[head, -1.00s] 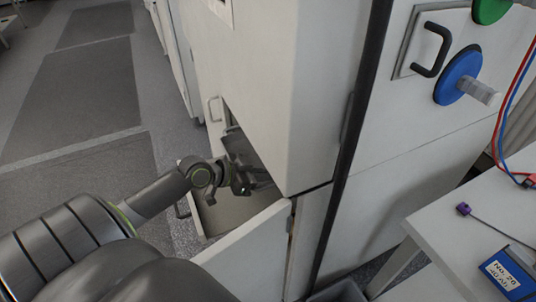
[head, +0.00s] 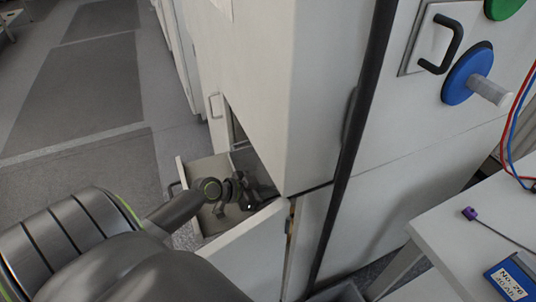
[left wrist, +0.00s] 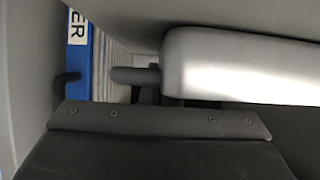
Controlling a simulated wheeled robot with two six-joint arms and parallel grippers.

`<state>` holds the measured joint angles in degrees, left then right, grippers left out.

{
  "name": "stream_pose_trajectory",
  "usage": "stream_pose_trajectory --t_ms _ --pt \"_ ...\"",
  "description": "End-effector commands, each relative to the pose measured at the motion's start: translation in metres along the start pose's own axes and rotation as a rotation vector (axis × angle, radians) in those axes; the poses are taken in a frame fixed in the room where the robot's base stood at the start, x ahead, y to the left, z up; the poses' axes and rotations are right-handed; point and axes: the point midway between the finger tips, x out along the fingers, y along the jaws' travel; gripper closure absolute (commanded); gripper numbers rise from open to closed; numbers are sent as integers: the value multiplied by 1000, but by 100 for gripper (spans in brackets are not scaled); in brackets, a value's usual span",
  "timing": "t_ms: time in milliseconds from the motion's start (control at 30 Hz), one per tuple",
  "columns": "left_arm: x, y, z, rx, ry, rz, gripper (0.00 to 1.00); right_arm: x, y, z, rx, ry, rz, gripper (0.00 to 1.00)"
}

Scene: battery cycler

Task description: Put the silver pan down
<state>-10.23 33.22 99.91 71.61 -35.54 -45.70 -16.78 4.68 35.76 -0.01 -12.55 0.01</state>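My left gripper (head: 246,193) is inside the open drawer (head: 222,240) in the head view, low over its floor. In the left wrist view a large silver rounded body (left wrist: 245,65), which looks like the silver pan, lies close in front of the camera. A short dark grey rod at its left end looks like a handle. The dark gripper body fills the bottom of that view and hides the fingertips, so I cannot tell whether they grip the pan. The pan is not clearly seen in the head view. My right gripper is in neither view.
A white cabinet (head: 262,80) stands directly above and beside the drawer. A white table (head: 440,235) at the right carries a blue labelled box (head: 510,277). In the left wrist view a blue lettered strip (left wrist: 78,60) lies at the left. Open floor (head: 80,90) extends at the left.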

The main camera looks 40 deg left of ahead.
Motion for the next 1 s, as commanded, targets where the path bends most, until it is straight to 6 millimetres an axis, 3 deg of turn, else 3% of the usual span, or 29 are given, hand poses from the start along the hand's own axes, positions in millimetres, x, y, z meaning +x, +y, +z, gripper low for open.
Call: stream_pose_trajectory --t_ms 300,500,867,1000 --pt "2 0 3 2 1 0 100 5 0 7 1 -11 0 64" --pt "1 0 2 0 0 0 76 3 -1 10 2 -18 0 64" --pt "-3 0 -2 1 -1 0 76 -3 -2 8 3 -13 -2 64" --pt "-24 0 2 5 -6 0 76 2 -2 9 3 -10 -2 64"
